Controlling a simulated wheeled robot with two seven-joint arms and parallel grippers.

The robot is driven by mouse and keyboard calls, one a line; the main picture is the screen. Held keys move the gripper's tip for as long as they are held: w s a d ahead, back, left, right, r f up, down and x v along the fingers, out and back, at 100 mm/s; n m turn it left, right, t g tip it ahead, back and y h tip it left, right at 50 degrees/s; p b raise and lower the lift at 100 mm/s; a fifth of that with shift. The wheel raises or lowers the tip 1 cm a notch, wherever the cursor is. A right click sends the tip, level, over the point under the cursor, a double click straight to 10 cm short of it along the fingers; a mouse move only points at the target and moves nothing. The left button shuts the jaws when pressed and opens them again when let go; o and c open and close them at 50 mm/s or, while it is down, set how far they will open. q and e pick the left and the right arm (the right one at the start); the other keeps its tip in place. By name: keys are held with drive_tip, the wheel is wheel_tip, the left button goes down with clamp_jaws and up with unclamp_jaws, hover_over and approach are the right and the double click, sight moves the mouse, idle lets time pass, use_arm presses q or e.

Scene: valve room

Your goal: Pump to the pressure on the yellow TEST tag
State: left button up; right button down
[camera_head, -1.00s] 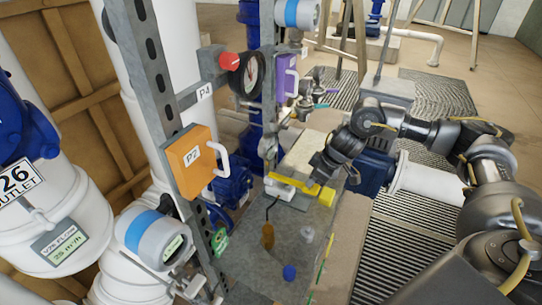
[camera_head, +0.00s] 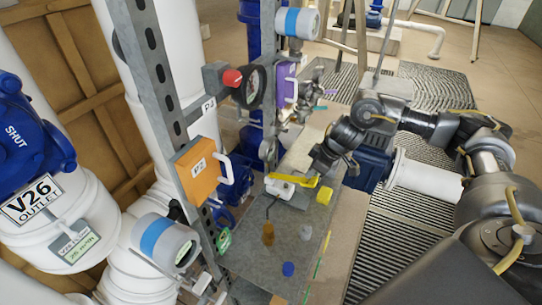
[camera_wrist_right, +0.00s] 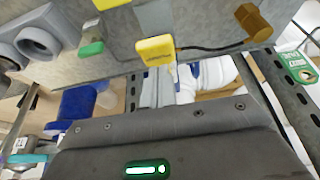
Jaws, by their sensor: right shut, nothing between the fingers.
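My right gripper (camera_head: 317,174) is shut and empty, close above the yellow bar (camera_head: 299,181) on a pale metal body (camera_head: 280,189) on the bench. Whether it touches the bar I cannot tell. A yellow block (camera_head: 325,195) stands just right of the bar. In the wrist view a yellow piece with small unreadable writing (camera_wrist_right: 155,48) shows above my dark gripper housing; I cannot tell which yellow thing it is. A round black-rimmed gauge (camera_head: 254,87) hangs on the frame, seen too obliquely to read. My left gripper is not in view.
The grey bench (camera_head: 262,257) carries an amber piece (camera_head: 268,233) and a blue cap (camera_head: 288,269). An orange P2 box (camera_head: 197,170) and a purple box (camera_head: 286,85) with handles hang on the steel upright. A white pipe (camera_head: 425,182) lies right of the bench.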

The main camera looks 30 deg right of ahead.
sight(311, 180)
drive_tip(key=shift+s+f+b, duration=0.1)
drive_tip(key=shift+f+b, duration=1)
drive_tip(key=shift+f, duration=1.2)
wheel_tip(311, 180, up, 5)
drive_tip(key=p, duration=0.6)
drive_tip(key=shift+r, duration=0.1)
wheel_tip(311, 180, up, 3)
drive_tip(key=p, duration=0.3)
drive_tip(key=shift+r+p, duration=0.5)
drive_tip(key=shift+r, duration=0.05)
drive_tip(key=shift+f, duration=0.1)
